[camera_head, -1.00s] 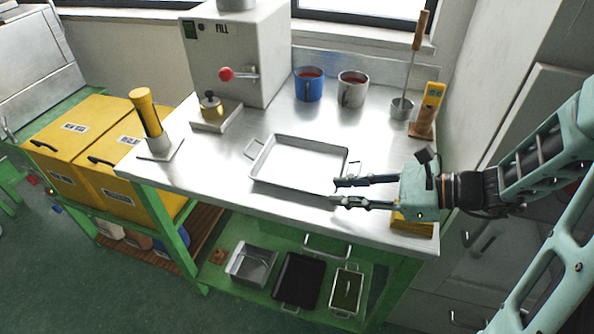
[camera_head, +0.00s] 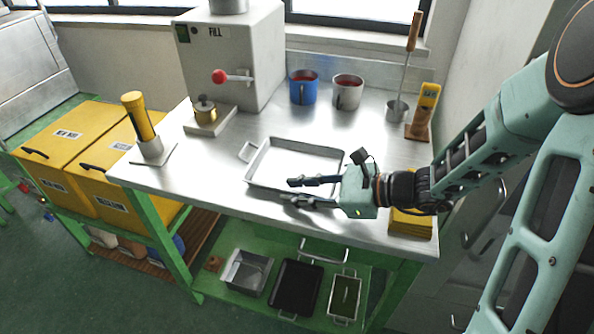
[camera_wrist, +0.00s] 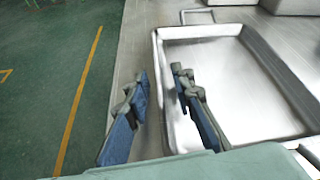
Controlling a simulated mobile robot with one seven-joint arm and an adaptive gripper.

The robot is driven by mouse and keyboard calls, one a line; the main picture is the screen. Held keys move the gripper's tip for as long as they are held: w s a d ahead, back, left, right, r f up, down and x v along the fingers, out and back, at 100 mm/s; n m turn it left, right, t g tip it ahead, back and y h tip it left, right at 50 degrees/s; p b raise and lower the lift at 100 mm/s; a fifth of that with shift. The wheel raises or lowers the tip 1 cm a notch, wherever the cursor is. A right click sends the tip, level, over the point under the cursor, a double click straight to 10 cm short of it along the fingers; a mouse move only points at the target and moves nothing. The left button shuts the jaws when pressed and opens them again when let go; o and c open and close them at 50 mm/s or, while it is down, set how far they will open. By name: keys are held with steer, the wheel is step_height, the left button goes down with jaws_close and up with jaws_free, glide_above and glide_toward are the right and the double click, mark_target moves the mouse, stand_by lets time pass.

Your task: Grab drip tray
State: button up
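The drip tray, seemingly the shallow pale metal tray (camera_head: 300,160) with wire end handles, lies flat on the steel bench top. It also shows in the wrist view (camera_wrist: 235,85), with one handle at its far end. My gripper (camera_head: 287,189) is open and empty at the tray's near long side. In the wrist view my fingers (camera_wrist: 160,88) lie either side of the near rim, one over the tray's inside and one outside it. I cannot tell whether they touch it. My gripper hides part of the tray's near right corner in the head view.
The steel bench (camera_head: 225,150) holds a white filling machine (camera_head: 230,50), a blue mug (camera_head: 304,88), a grey mug (camera_head: 347,92) and a yellow-handled tool (camera_head: 141,118). A yellow block stack (camera_head: 410,222) stands by my wrist. Other trays, one black (camera_head: 296,287), lie on the lower shelf.

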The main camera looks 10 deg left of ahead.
steer(key=shift+c, duration=0.2)
jaws_close()
steer(key=shift+r, duration=0.15)
